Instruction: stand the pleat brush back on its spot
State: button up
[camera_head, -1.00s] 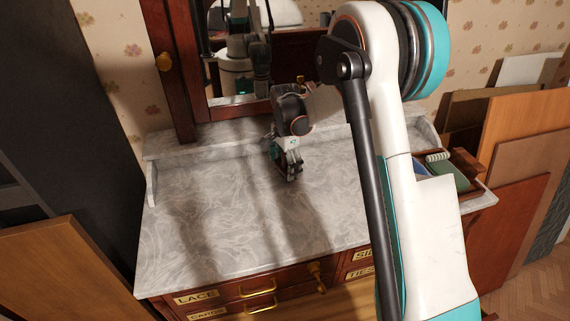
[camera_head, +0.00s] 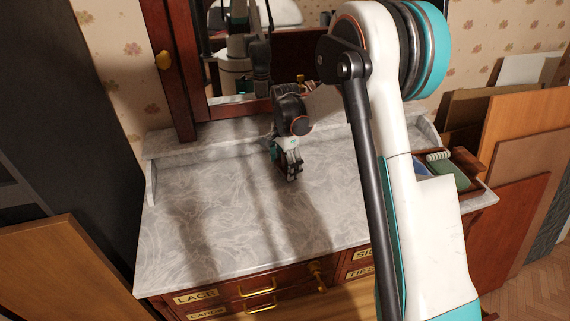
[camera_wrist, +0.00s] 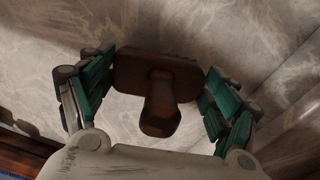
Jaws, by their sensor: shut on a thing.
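The pleat brush is a dark brown block with a stubby handle, seen in the wrist view (camera_wrist: 158,88). It lies between the two green-padded fingers of my gripper (camera_wrist: 157,76), which is shut on the block's two ends. The handle points back toward the wrist. In the head view my gripper (camera_head: 293,170) points down, low over the middle of the marble top (camera_head: 200,205). The brush is mostly hidden there by the fingers. I cannot tell whether it touches the marble. No marked spot for it can be made out.
A mirror (camera_head: 310,70) in a dark wood frame stands behind, above a raised marble ledge (camera_head: 235,110). An open tray (camera_head: 483,187) with a green item (camera_head: 447,174) is at the right. Boards (camera_head: 525,130) lean further right. The marble's left and front are clear.

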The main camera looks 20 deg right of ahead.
jog(key=shift+f+b, duration=0.5)
jog(key=shift+f, duration=0.3)
jog(key=o, duration=1.5)
jog(key=shift+r, duration=0.15)
jog(key=shift+r+p, duration=2.15)
jog(key=shift+r, duration=1.75)
